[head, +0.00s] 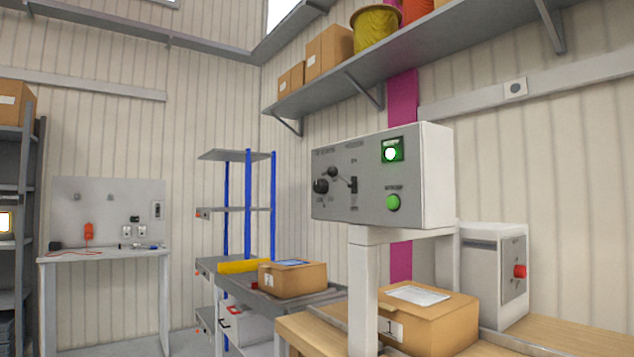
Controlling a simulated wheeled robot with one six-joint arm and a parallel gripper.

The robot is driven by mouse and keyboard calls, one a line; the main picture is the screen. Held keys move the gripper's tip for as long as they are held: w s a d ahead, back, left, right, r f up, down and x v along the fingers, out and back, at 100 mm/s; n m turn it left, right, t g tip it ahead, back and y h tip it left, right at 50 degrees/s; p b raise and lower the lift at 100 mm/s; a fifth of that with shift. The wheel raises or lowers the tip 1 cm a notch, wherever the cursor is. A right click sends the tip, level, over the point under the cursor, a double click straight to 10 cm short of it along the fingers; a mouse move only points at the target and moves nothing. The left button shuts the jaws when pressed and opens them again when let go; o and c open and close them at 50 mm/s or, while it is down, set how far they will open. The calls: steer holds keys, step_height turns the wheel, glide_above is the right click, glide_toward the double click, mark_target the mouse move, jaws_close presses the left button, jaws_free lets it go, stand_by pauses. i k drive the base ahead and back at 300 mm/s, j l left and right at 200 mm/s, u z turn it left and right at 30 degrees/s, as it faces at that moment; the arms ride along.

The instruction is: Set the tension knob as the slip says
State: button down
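A grey control panel box (382,176) stands on a white post in the middle right. At its left end are a larger black knob (320,186) and a smaller black knob (333,172), with a lever switch (352,184) beside them. The panel lettering is too small to read, so I cannot tell which is the tension knob. A white paper slip (418,294) lies on a cardboard box (437,318) below the panel; its writing is unreadable. My gripper is not in view.
The panel has a lit green lamp (391,153) and a green button (393,202). A white machine with a red knob (519,271) stands on the wooden bench at right. Another box (292,278) sits on a grey surface left of the post. A shelf (440,42) hangs above.

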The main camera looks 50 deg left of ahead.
mark_target(320, 186)
steer(key=u, duration=1.55)
